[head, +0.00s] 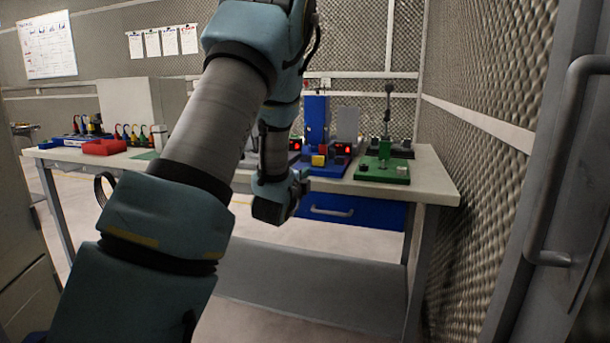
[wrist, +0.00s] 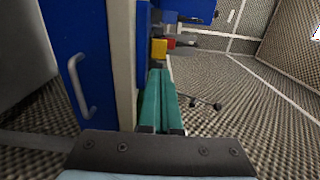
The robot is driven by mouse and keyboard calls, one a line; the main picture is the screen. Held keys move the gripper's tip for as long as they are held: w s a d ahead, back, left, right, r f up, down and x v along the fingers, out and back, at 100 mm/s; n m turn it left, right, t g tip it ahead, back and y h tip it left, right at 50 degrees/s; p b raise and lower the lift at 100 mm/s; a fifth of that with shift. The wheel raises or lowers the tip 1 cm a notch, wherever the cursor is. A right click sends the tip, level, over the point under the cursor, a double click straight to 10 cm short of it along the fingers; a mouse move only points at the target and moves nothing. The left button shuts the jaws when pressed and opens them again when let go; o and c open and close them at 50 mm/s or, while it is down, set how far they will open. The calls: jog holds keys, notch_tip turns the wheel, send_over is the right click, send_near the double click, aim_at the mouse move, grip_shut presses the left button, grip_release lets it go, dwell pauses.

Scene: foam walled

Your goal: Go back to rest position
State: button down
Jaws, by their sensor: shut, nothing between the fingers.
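My gripper (wrist: 161,74) shows in the wrist view with its two teal fingers side by side and touching. It is shut and holds nothing. In the head view my arm rises from the lower left, bends at the top and comes down to the wrist in front of the workbench (head: 437,187). The fingers are largely hidden there behind the wrist. In the wrist view the bench edge (wrist: 122,60) runs just left of the fingers. The blue drawer (wrist: 75,60) with its grey handle lies further left, and it also shows under the bench top in the head view (head: 375,211).
On the bench are a green fixture (head: 382,171), a blue upright device (head: 316,120) and a red tray (head: 103,147). A foam wall (head: 475,120) closes the right side. A grey door with a handle (head: 553,160) is close on the right. A lower shelf (head: 320,285) spans beneath the bench.

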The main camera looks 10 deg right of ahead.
dwell(0.4)
jog(key=s+a+n+g+y+p, duration=0.3)
jog(key=a+n, duration=0.3)
jog(key=a, duration=0.1)
jog(key=s+a+n+g+y+p, duration=0.3)
jog(key=s+a+n+y+p, duration=0.1)
jog(key=a+n, duration=0.25)
jog(key=s+a+r+n+g+p, duration=0.1)
jog(key=s+a+n+g, duration=0.3)
jog(key=s, duration=0.6)
jog(key=s+a+r+n+g+y+p, duration=0.1)
jog(key=s+a+r+n+g+p, duration=0.1)
jog(key=s, duration=0.8)
jog(key=a+n+g+p, duration=0.1)
jog(key=a+n+g, duration=0.1)
jog(key=a+n, duration=0.1)
jog(key=shift+s+a+n+y+p, duration=0.15)
jog(key=shift+s+n+y+p, duration=0.15)
jog(key=shift+n+p, duration=0.15)
jog(key=shift+w, duration=0.1)
